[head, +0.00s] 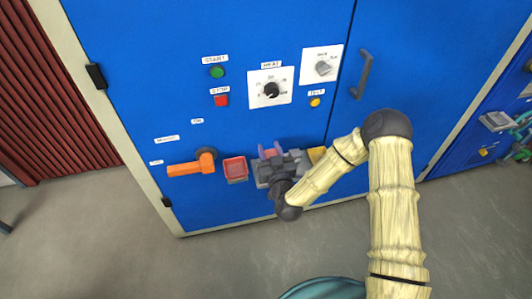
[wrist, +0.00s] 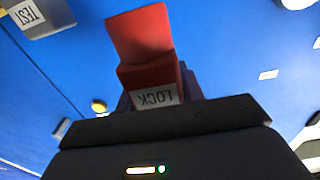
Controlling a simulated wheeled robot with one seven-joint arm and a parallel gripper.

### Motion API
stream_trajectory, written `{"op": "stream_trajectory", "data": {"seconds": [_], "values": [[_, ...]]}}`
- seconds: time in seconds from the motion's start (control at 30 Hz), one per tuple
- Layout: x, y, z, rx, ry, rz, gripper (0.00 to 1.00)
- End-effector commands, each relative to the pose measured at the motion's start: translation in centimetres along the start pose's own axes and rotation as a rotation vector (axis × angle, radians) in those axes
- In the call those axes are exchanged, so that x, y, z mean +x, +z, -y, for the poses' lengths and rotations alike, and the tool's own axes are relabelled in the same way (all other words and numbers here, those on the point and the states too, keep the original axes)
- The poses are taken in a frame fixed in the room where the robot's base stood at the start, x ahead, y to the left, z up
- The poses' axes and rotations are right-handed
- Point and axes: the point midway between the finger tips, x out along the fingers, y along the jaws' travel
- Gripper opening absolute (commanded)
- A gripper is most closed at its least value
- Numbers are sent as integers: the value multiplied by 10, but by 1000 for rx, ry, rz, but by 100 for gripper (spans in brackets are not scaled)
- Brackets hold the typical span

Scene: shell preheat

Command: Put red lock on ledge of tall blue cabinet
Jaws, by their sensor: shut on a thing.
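The tall blue cabinet (head: 150,80) fills most of the head view, its front facing me. My gripper (head: 270,156) is low at the cabinet front, shut on the red lock. In the wrist view the lock (wrist: 143,40) is a red block with a white LOCK label, upside down in the picture, held above the dark gripper body. In the head view only pinkish-red parts of it show between the fingers. A small red tray-like ledge (head: 235,166) with a grey front stands out from the cabinet just left of my gripper. I cannot tell whether the lock touches anything else.
An orange lever handle (head: 188,166) sticks out left of the red tray. A yellow piece (head: 316,154) shows right of my gripper, partly hidden by my arm. Knobs and buttons are above, with a dark door handle (head: 362,75) at upper right.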

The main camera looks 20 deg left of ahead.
Motion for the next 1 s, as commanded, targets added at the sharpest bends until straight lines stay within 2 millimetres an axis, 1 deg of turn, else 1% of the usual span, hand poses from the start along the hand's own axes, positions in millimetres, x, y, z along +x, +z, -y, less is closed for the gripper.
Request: {"op": "stream_trajectory", "data": {"seconds": [0.03,0.2,0.3,0.37,0.77,0.87,1.0], "values": [[11,-1,0,1,2,-3,14],[46,0,0,0,2,-3,14],[44,22,0,2,0,4,14],[44,28,0,2,0,3,14],[44,34,0,0,-1,1,14],[43,46,0,0,0,2,14],[43,67,0,1,0,2,14]]}}
